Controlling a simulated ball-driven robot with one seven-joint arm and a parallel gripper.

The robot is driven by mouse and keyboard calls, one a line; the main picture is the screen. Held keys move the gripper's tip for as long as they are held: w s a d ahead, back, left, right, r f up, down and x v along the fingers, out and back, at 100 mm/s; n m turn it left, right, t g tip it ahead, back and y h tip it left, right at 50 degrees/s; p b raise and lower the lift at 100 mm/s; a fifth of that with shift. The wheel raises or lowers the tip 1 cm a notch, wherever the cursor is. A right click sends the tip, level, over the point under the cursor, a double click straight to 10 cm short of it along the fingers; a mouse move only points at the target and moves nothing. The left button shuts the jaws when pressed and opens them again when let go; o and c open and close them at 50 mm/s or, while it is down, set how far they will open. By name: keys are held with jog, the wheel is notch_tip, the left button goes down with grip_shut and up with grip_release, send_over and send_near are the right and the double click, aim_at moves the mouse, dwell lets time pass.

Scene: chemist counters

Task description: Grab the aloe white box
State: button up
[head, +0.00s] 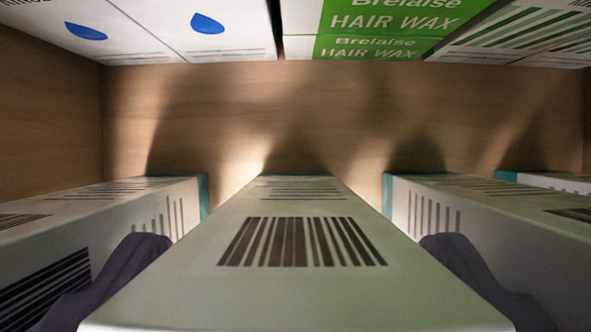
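A white box (295,285) with a large barcode on its top lies straight ahead in the middle of the head view. A thin teal edge shows at its far end. No name is readable on it, so I cannot tell from print that it is the aloe box. My gripper (296,240) has its two dark fingers spread wide, one on each side of this box. The fingers sit in the narrow gaps between it and its neighbours. A slim gap seems to show at each finger, and their lower parts are partly hidden by the box.
Similar white boxes with teal ends stand close on the left (105,215) and right (480,205), with another at far right (550,182). Behind is a bare wooden surface (345,110). Green hair wax boxes (390,22) and white boxes with blue drops (180,40) line the top.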

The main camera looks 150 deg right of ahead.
jog(key=shift+w+f, duration=0.1)
jog(key=shift+f, duration=0.15)
jog(key=c, duration=1.1)
jog(key=shift+r, duration=0.2)
